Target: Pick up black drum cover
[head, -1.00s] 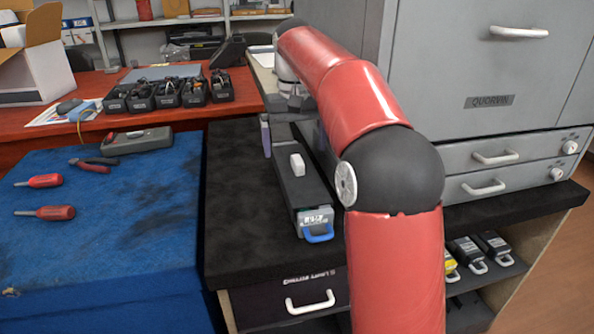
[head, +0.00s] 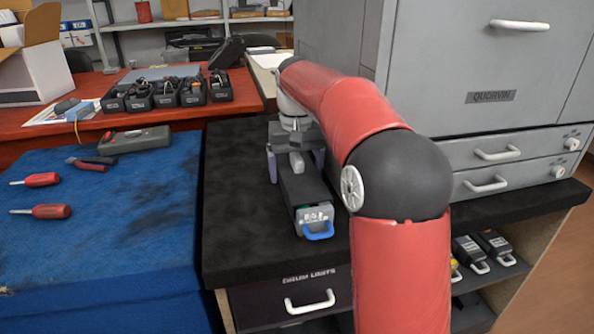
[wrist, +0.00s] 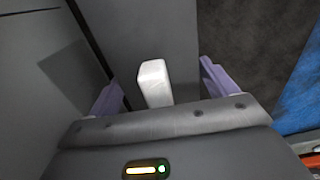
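The black drum cover (head: 305,190), a long dark box-shaped part with a white grip block (head: 296,163) on top, lies on the black bench top. A label and a blue handle (head: 318,229) show at its near end. My gripper (head: 295,168) is above its far part, with its purple fingers spread apart. In the wrist view the white block (wrist: 154,82) stands between the open fingers, with a gap on both sides, and the dark cover (wrist: 163,28) runs beneath. Whether the fingertips touch the cover's sides cannot be told.
The grey cabinet (head: 470,60) stands close on the right. Several black bins (head: 168,96) sit on the red table. The black bench top (head: 232,190) is clear left of the cover.

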